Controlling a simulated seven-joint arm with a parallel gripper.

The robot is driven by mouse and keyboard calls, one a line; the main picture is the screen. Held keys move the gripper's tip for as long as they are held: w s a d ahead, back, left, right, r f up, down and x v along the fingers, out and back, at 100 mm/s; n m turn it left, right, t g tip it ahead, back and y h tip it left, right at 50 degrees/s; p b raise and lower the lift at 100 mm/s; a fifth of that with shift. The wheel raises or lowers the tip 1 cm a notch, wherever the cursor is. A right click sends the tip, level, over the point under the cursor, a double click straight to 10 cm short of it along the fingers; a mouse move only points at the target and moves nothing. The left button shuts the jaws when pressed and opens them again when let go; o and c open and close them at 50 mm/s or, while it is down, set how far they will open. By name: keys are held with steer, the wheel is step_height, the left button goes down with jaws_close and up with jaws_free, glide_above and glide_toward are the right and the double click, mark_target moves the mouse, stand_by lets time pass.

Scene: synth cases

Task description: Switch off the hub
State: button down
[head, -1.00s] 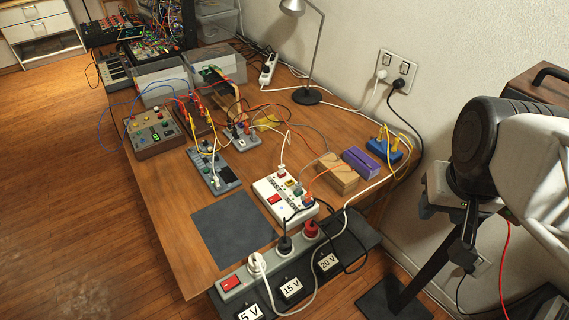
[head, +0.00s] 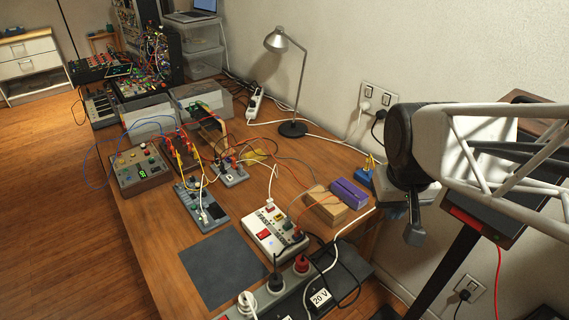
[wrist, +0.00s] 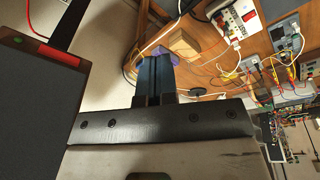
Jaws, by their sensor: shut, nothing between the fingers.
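A white box with a red rocker switch (head: 264,234), which looks like the hub (head: 275,232), sits on the wooden desk near its front. Several plugs and cables are in its top. It also shows in the wrist view (wrist: 241,17), at the top right. My gripper (head: 414,236) is at the right of the head view, beyond the desk's right edge and well apart from the white box. In the wrist view its two dark fingers (wrist: 154,60) are together with nothing between them. I cannot tell whether the hub's switch is on or off.
A grey power strip (head: 268,304) with plugs runs along the desk's front, partly cut off. A wooden block (head: 325,208) and a purple block (head: 347,193) stand right of the white box. A bare dark mat (head: 225,268) lies left. Cables cross the desk.

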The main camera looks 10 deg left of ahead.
steer(key=w+a+f+n, duration=0.2)
steer(key=w+a+f, duration=0.1)
steer(key=w+a, duration=0.3)
steer(key=n+g, duration=0.1)
steer(key=n, duration=0.4)
glide_above(266, 232)
steer(key=s+a, duration=0.1)
step_height(266, 232, down, 14)
steer(key=shift+a+h, duration=0.2)
steer(key=shift+h, duration=0.2)
steer(key=shift+s, duration=0.1)
steer(key=shift+f, duration=0.2)
steer(key=f, duration=0.9)
steer(key=w+d+f, duration=0.1)
steer(key=f, duration=0.3)
steer(key=shift+w+d+f, duration=0.1)
steer(key=shift+f, duration=0.1)
steer(key=shift+f, duration=0.1)
